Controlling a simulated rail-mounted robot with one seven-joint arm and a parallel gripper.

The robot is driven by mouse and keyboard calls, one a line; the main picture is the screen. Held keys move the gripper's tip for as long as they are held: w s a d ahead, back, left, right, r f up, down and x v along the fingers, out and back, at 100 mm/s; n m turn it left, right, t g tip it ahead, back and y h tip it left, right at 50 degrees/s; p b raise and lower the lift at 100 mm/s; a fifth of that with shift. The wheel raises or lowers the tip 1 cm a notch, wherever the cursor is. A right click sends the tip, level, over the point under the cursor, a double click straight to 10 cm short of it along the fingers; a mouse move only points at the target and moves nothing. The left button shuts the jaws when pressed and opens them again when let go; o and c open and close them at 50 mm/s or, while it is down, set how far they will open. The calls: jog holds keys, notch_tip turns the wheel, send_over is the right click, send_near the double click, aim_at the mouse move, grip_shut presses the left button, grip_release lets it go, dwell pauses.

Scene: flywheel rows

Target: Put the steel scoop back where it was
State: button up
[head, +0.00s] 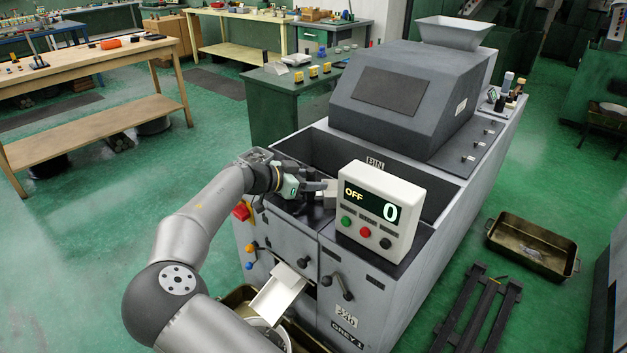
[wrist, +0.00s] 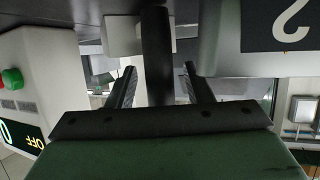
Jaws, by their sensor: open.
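My gripper (head: 318,187) is at the machine's front top, just left of the white counter box. In the wrist view my gripper (wrist: 160,75) is open, with its two dark fingers apart. A dark round bar (wrist: 157,55) shows between the fingers, with a visible gap on each side. I cannot tell whether this bar is the handle of the steel scoop. A light grey block (wrist: 121,36) is beside the bar. No scoop bowl can be made out clearly in either view.
The white counter box (head: 380,210) reads OFF and 0, close to my gripper's right. A grey hopper machine (head: 405,100) stands behind it. A pale chute (head: 278,294) sticks out of the front. A brass-coloured tray (head: 530,246) lies on the floor at right.

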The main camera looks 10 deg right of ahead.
jog(key=v, duration=1.1)
jog(key=shift+a, duration=0.15)
jog(key=shift+s, duration=0.1)
